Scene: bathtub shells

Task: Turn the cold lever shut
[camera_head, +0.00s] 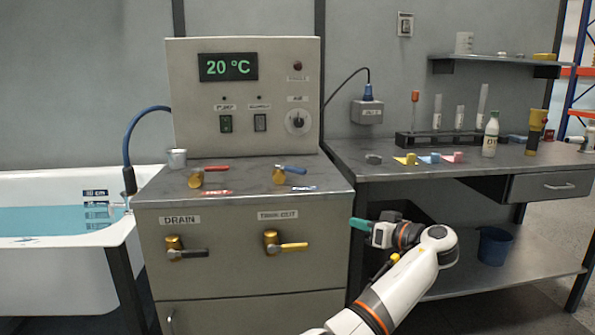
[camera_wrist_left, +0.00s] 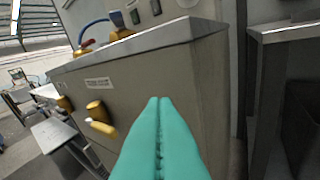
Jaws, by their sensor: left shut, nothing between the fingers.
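The cold lever (camera_head: 291,168) has a blue handle on a brass valve body, on top of the grey cabinet. Its handle points to the right in the head view. It also shows small at the upper left of the left wrist view (camera_wrist_left: 117,19). My left gripper (camera_head: 357,224) has teal fingers pressed together with nothing between them. It is off the cabinet's right front edge, lower than the cabinet top and apart from the lever. Its closed fingers fill the lower middle of the left wrist view (camera_wrist_left: 160,101). My right gripper is not in view.
The red-handled hot lever (camera_head: 214,168) stands left of the cold lever. Drain (camera_head: 186,252) and tank-out (camera_head: 285,246) levers stick out of the cabinet front. A control panel (camera_head: 245,95) rises behind. A workbench (camera_head: 480,160) with vials and bottles stands right; a water-filled tub (camera_head: 60,175) left.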

